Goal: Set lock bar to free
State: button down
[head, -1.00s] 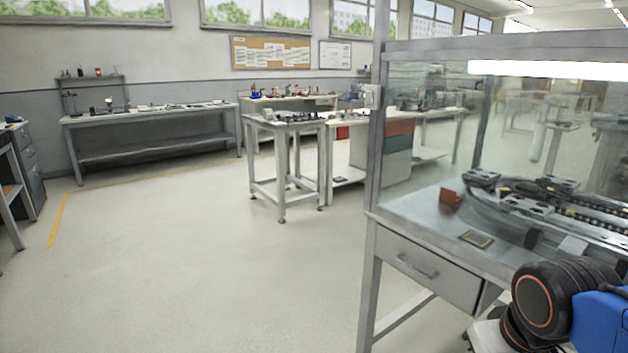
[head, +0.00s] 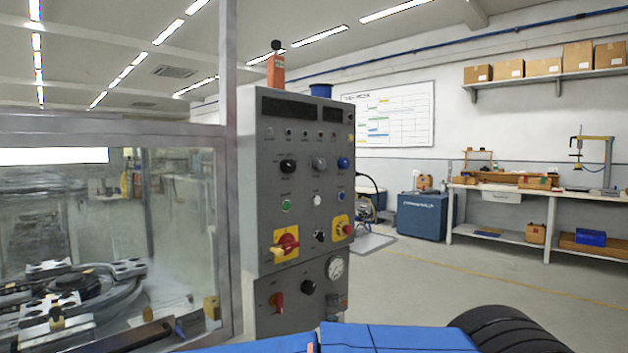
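I cannot make out for sure which part is the lock bar. A long dark bar (head: 125,337) lies at the near edge of the ring track (head: 125,290), in the lower left of the head view; I cannot tell if it is the lock bar or how it is set. The ring track sits behind the clear panel of a framed enclosure (head: 228,180). Blue and black parts of my own arm show along the bottom edge. My gripper is not in view.
A blue box unit (head: 422,214) and a workbench (head: 500,187) stand farther back. The floor (head: 400,285) at right is open.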

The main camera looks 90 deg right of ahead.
aim_at(277, 250)
jog(key=z, duration=2.7)
